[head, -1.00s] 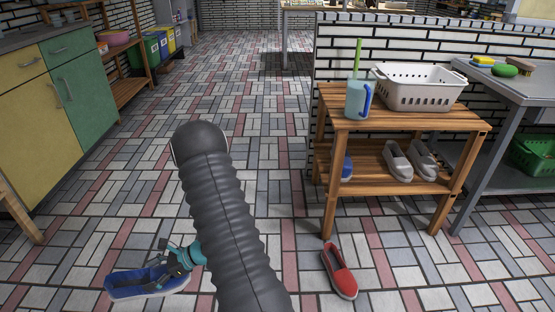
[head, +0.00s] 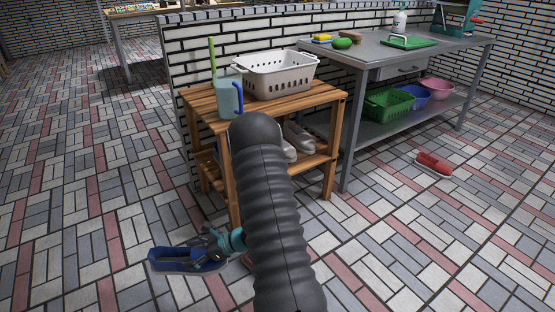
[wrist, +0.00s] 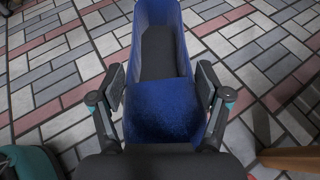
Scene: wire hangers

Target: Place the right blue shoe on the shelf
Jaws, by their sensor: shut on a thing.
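The blue shoe (head: 186,261) is held out at the lower left of the head view, over the tiled floor. It fills the middle of the wrist view (wrist: 158,115), its dark insole opening facing away from me. My gripper (head: 213,245) is shut on it, with one finger on each side of the shoe in the wrist view (wrist: 161,95). The wooden shelf (head: 325,97) stands behind my arm, to the right of the shoe. Grey shoes (head: 299,135) rest on its lower board. My arm hides much of that board.
A grey metal table (head: 380,50) is to the right. A red shoe (head: 434,163) lies on the floor. Floor left of the shelf is clear.

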